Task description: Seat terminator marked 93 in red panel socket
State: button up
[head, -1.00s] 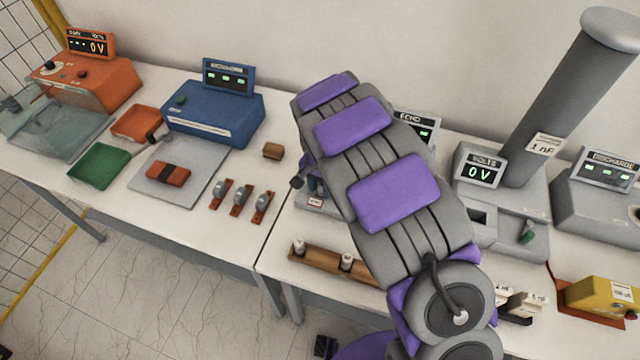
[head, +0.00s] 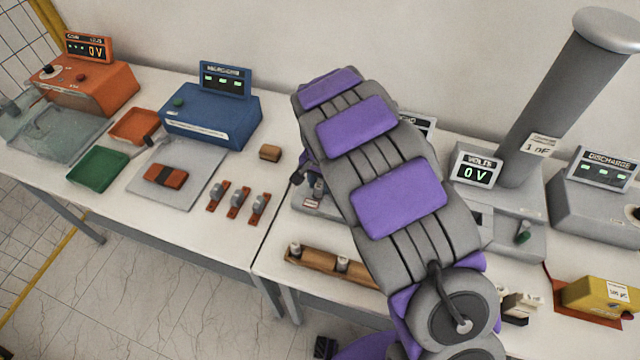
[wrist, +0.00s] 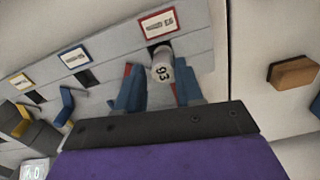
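In the wrist view, the terminator marked 93 (wrist: 162,70) is a pale cylinder with its number facing the camera. It stands at a dark socket opening (wrist: 159,47) in the grey panel (wrist: 205,40), below a red-framed label (wrist: 160,22). How deep it sits is hidden. The two blue-grey fingers of my gripper (wrist: 160,76) are on either side of the terminator. The right finger looks very close to it, and a narrow gap seems to show at the left; contact is unclear. In the head view my arm hides the gripper and terminator.
Blue-framed (wrist: 74,58) and yellow-framed (wrist: 20,82) labels with levers lie left on the panel. A brown block (wrist: 292,72) lies to the right. In the head view, a wooden rack (head: 318,264) holds pale cylinders, and red-based clamps (head: 238,203) stand on the left table.

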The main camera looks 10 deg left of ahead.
aim_at(318, 185)
notch_tip(318, 185, up, 9)
jog(key=p, duration=0.1)
jog(key=s+d+r, duration=0.6)
jog(key=d+r, duration=0.2)
jog(key=d, duration=0.3)
jog(key=s+d+r+n, duration=0.1)
jog(key=s+d, duration=0.3)
jog(key=s, duration=0.5)
jog(key=s+d+r+n+g, duration=0.1)
jog(key=s+d, duration=0.3)
jog(key=s, duration=0.5)
jog(key=s+d+r+n+g, duration=0.1)
jog(key=s+d, duration=0.4)
jog(key=s, duration=0.5)
jog(key=shift+r, duration=0.25)
jog(key=shift+w, duration=0.1)
jog(key=shift+a+f, duration=0.1)
jog(key=shift+f, duration=0.3)
